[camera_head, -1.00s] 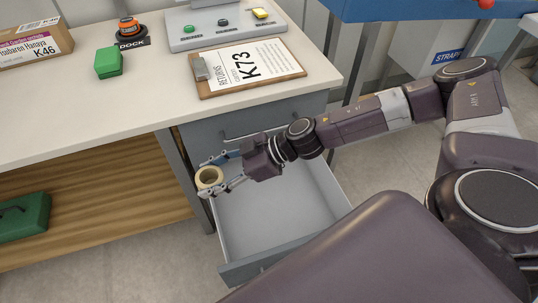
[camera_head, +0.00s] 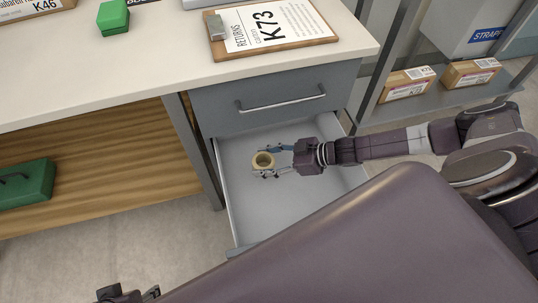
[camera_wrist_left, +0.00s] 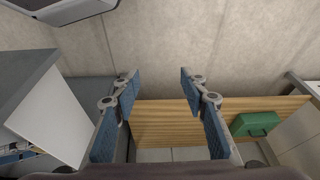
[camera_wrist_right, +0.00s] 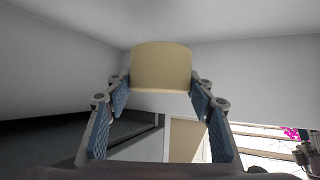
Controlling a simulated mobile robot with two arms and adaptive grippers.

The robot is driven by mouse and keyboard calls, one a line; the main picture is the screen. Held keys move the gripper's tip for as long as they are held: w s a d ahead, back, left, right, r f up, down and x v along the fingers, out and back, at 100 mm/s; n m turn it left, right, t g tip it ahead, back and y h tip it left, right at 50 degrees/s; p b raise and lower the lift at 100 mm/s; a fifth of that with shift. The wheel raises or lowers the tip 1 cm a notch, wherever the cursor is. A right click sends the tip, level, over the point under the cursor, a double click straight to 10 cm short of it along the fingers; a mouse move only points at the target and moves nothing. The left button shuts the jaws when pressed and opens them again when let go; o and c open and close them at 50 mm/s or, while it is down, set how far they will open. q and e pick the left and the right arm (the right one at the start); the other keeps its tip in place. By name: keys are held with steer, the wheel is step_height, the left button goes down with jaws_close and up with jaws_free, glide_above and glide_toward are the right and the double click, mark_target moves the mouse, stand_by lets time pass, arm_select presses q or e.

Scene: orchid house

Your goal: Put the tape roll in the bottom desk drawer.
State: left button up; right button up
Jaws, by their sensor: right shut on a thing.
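The tape roll (camera_head: 263,162) is a cream ring, held between the fingers of my right gripper (camera_head: 272,163). It also shows large at the fingertips in the right wrist view (camera_wrist_right: 161,68). My right gripper is shut on it, inside the outline of the open bottom drawer (camera_head: 232,205). The drawer is grey, pulled out and looks empty; I cannot tell if the roll touches its floor. My left gripper (camera_wrist_left: 158,75) is open and empty in the left wrist view; part of it shows at the lower edge of the head view.
A closed upper drawer (camera_head: 275,92) with a bar handle sits above the open one. The desk top (camera_head: 120,70) holds a clipboard (camera_head: 275,45) and a green box (camera_head: 113,17). A green case (camera_head: 28,186) lies left, under the desk. Cardboard boxes (camera_head: 407,82) stand on a shelf at right.

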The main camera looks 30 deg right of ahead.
steer(key=shift+f, duration=0.95)
step_height(320, 180, down, 3)
steer(key=shift+f+b, duration=0.1)
steer(key=shift+b, duration=0.75)
arm_select(q)
steer(key=w+d+r+t+h, duration=0.1)
steer(key=w+t, duration=0.3)
steer(key=w, duration=0.4)
steer(key=shift+w+d+r, duration=0.2)
steer(key=shift+d+r, duration=0.35)
steer(key=shift+d, duration=0.2)
steer(key=shift+w+d+r, duration=0.1)
steer(key=shift+w+r, duration=0.05)
steer(key=shift+w, duration=0.15)
arm_select(e)
steer(key=shift+f, duration=0.2)
arm_select(q)
steer(key=shift+w+d+r, duration=0.1)
steer(key=shift+w+r, duration=0.1)
steer(key=shift+w, duration=0.05)
arm_select(e)
steer(key=o, duration=1.2)
